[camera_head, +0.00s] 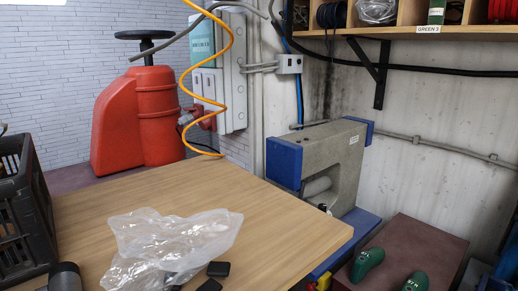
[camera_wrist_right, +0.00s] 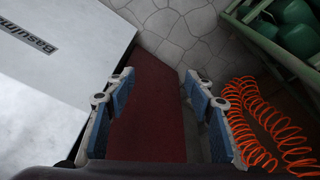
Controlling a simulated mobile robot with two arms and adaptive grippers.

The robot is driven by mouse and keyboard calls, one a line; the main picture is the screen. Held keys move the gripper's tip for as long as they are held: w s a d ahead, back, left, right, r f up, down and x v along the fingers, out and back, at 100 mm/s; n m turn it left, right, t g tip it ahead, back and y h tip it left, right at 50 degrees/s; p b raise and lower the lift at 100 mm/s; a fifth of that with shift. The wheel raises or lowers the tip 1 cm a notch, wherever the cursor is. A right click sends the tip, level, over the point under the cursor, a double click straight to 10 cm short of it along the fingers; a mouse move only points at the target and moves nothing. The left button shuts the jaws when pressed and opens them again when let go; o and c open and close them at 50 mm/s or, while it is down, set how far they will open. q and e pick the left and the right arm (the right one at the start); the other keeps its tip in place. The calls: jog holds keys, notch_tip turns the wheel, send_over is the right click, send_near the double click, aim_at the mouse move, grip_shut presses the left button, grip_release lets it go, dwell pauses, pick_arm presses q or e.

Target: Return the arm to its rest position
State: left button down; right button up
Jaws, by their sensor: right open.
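My right gripper (camera_wrist_right: 157,88) shows in the right wrist view. Its two fingers with blue pads stand wide apart, with nothing between them. Below and beyond the gap are a dark red surface and a grey stone-patterned floor. My right arm does not show in the head view. In the head view, a dark rounded part at the bottom left edge may belong to my left arm. Two small black pieces (camera_head: 218,269) sit at the edge of a clear plastic bag (camera_head: 175,240); I cannot tell whether they are my left fingertips.
The wooden table (camera_head: 290,232) is mostly clear. A black crate (camera_head: 22,215) stands left and a grey-blue machine (camera_head: 325,165) at the back right. Green shoe forms (camera_head: 366,263) lie on a dark red surface. The wrist view shows a white box (camera_wrist_right: 60,75) and orange coiled hose (camera_wrist_right: 265,125).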

jog(key=s+a+f+n+b, duration=0.1)
jog(key=s+f, duration=0.5)
jog(key=s, duration=0.5)
jog(key=s+a+f+n+g+b, duration=0.1)
jog(key=s+a+f+n, duration=0.1)
jog(key=s+f, duration=0.4)
jog(key=s+a+f+n+y+b, duration=0.1)
jog(key=s+f, duration=0.5)
jog(key=s, duration=1.1)
jog(key=shift+a+f+n, duration=0.2)
jog(key=shift+a+n, duration=0.25)
jog(key=shift+n, duration=0.25)
